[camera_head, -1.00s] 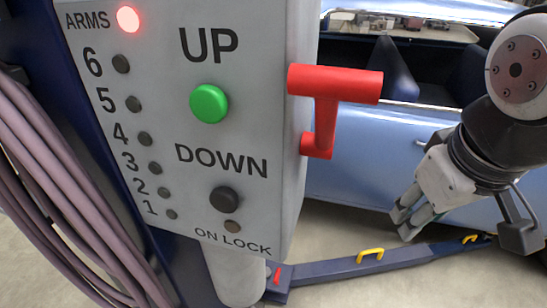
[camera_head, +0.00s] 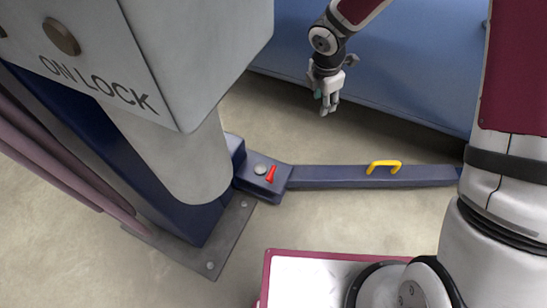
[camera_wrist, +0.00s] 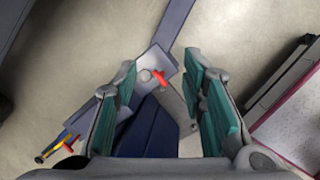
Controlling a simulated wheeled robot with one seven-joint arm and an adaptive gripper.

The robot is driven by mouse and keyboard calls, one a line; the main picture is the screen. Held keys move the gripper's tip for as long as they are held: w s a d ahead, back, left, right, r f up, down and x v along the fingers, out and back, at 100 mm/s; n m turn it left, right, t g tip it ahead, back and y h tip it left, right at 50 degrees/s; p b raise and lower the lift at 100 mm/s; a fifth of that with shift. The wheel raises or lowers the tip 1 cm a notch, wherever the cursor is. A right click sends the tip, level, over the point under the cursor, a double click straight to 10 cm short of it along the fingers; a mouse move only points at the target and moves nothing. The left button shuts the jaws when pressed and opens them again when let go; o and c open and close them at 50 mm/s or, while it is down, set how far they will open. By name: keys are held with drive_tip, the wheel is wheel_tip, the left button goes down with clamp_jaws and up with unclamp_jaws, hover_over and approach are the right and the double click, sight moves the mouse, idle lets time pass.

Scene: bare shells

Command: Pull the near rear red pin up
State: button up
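The red pin (camera_head: 271,174) stands at the pivot end of a dark blue lift arm (camera_head: 330,177), close to the column foot, beside a round grey cap (camera_head: 260,169). My gripper (camera_head: 326,108) hangs above the floor, up and to the right of the pin in the head view, apart from it. In the wrist view my gripper (camera_wrist: 160,66) is open, with its teal-padded fingers wide apart and nothing between them. The red pin (camera_wrist: 160,79) shows in the gap between the fingers, farther below.
A yellow handle (camera_head: 384,165) sits on the lift arm. The blue car side (camera_head: 410,70) is behind my gripper. The grey control box (camera_head: 200,50) overhangs at upper left. Another red part (camera_wrist: 70,141) and yellow part (camera_wrist: 45,156) show at lower left in the wrist view.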

drive_tip(key=a+f+n+g+y+b, duration=0.1)
drive_tip(key=a+f+n+b, duration=0.2)
drive_tip(key=f, duration=0.6)
drive_tip(key=a+f+n+y+b, duration=0.15)
drive_tip(key=a+f, duration=0.25)
drive_tip(key=f, duration=0.5)
drive_tip(key=n+b, duration=0.3)
drive_tip(key=n, duration=0.1)
approach(272, 170)
drive_tip(key=shift+m+g+y, duration=0.25)
drive_tip(key=shift+g, duration=0.15)
drive_tip(key=f+b, duration=0.1)
drive_tip(key=f, duration=0.2)
drive_tip(key=w+a+f+b, duration=0.1)
drive_tip(key=f+b, duration=0.1)
drive_tip(key=f, duration=0.2)
drive_tip(key=f+b, duration=0.2)
drive_tip(key=f, duration=0.2)
drive_tip(key=shift+w+a, duration=0.15)
drive_tip(key=shift+w, duration=0.1)
drive_tip(key=shift+c, duration=0.6)
clamp_jaws()
